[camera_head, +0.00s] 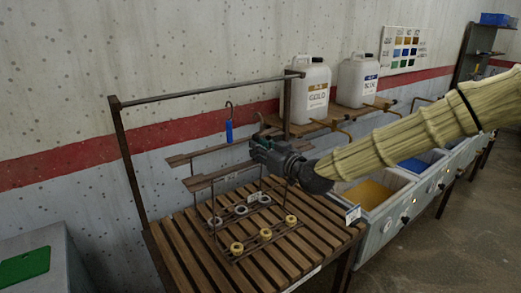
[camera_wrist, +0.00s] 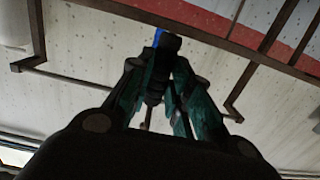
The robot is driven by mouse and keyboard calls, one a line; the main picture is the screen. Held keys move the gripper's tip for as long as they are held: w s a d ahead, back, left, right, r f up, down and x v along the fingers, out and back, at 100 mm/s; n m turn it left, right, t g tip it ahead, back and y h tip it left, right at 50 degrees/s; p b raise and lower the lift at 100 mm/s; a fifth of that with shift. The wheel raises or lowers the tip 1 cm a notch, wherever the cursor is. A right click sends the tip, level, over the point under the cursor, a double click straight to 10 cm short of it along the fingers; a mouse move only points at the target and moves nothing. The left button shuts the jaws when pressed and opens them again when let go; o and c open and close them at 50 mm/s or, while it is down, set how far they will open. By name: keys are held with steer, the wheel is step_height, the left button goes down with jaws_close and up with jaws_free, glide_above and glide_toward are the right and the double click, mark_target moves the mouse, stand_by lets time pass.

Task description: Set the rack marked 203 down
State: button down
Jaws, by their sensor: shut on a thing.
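The wire rack (camera_head: 251,241) carries white rings in one row and yellow rings in the other. It is level, at or just above the slatted table (camera_head: 185,250); I cannot tell whether it touches. Its small white tag (camera_head: 253,196) is too small to read. My gripper (camera_head: 256,147) is above the rack, shut on its upper part, and hides where the uprights meet. A blue grip with a hook (camera_head: 229,131) stands just left of the fingers, below the rail. In the wrist view, blue (camera_wrist: 158,37) shows at the shut fingertips (camera_wrist: 160,45).
A dark overhead rail (camera_head: 205,88) spans two posts above the table. Wooden bars (camera_head: 215,178) lie behind the rack. White jugs (camera_head: 309,92) stand on a shelf behind. Open vats (camera_head: 370,193) are to the right; a grey box with a green top (camera_head: 25,266) is front left.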

steer(key=shift+f, duration=0.2)
stand_by(0.3)
steer(key=c, duration=1.2)
jaws_free()
steer(key=shift+c, duration=0.2)
steer(key=o, duration=1.2)
steer(key=shift+o, duration=0.2)
steer(key=v, duration=1.2)
steer(key=shift+f+b, duration=0.3)
steer(key=shift+f, duration=0.1)
stand_by(0.5)
